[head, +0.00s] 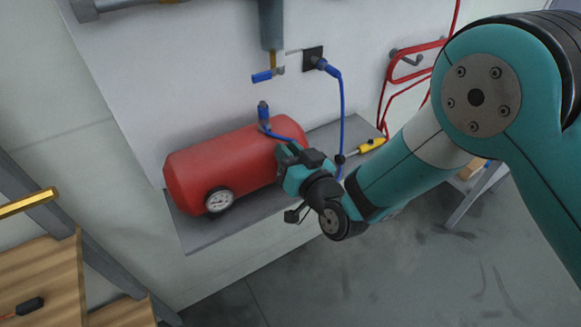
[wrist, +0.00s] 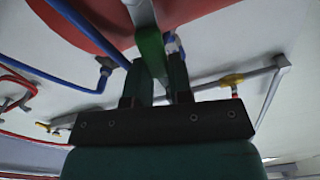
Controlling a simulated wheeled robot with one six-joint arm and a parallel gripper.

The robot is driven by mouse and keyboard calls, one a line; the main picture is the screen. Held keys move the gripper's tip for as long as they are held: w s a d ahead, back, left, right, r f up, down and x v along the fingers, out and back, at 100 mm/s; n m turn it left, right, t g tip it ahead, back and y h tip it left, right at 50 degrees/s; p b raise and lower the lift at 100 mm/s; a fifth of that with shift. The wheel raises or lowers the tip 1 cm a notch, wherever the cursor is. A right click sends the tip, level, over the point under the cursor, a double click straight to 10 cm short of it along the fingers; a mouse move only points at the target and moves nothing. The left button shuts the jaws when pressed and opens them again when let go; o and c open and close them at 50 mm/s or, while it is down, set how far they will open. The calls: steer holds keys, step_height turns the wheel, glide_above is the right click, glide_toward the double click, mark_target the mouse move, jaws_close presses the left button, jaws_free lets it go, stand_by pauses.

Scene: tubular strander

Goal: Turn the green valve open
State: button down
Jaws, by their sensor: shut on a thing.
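The green valve's handle (wrist: 151,46) shows in the wrist view as a green bar at the upper middle. My gripper (wrist: 156,68) is shut on it, with one dark finger on each side. In the head view my gripper (head: 287,153) is at the right end of the red tank (head: 225,160), above the grey shelf. The valve is hidden behind the gripper there, so I cannot tell its angle to its pipe.
The tank carries a gauge (head: 219,200). A blue-handled valve (head: 264,76) hangs above it. A blue hose (head: 341,110) runs down close to my gripper. A yellow-handled tool (head: 371,145) lies on the shelf (head: 190,232). The floor at lower right looks clear.

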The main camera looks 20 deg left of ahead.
steer(key=shift+w+d+f+m+b, duration=0.6)
steer(key=shift+f+m+b, duration=0.75)
steer(key=shift+m, duration=1.1)
steer(key=shift+w+d+f+m+b, duration=0.6)
steer(key=shift+f+m+b, duration=0.7)
steer(key=shift+m, duration=1.2)
steer(key=shift+w+d+f+m+b, duration=0.35)
steer(key=shift+w+f+m+b, duration=0.55)
steer(key=shift+m+b, duration=1.15)
steer(key=shift+s+f+m+p, duration=0.2)
steer(key=shift+m+p, duration=0.2)
steer(key=shift+m, duration=0.2)
steer(key=c, duration=1)
jaws_free()
steer(key=shift+r, duration=0.15)
steer(key=shift+c, duration=0.2)
steer(key=shift+r, duration=0.1)
